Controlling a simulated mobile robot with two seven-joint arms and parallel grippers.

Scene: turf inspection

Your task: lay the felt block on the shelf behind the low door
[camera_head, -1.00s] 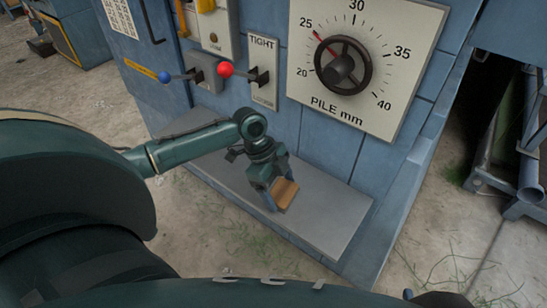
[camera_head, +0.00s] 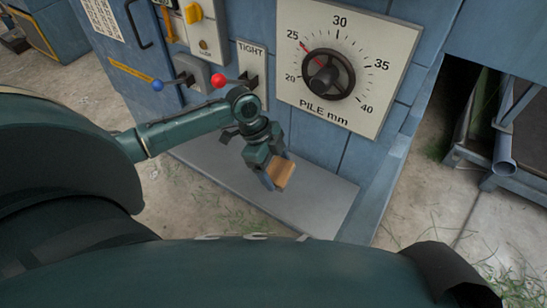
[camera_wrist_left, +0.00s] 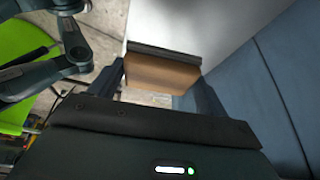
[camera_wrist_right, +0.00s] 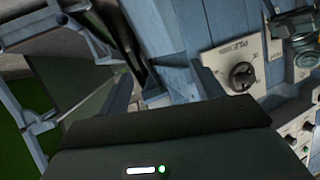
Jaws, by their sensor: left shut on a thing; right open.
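The felt block (camera_head: 284,174) is a small tan-brown block, with a dark strip along one edge in the left wrist view (camera_wrist_left: 163,75). My left gripper (camera_head: 273,177) is shut on it, one finger at each side, above a grey ledge (camera_head: 318,206) at the foot of the blue machine. I cannot tell how far above the ledge the block is. My right gripper (camera_wrist_right: 163,95) is open and empty in the right wrist view, with the machine beyond it. I cannot make out a low door or a shelf behind one.
The blue machine front carries a pile dial (camera_head: 333,75), a red-knobbed lever (camera_head: 219,81), a blue-knobbed lever (camera_head: 158,85) and a yellow switch (camera_head: 194,12). A metal frame with a pipe (camera_head: 504,160) stands at the right. Bare ground with grass lies in front.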

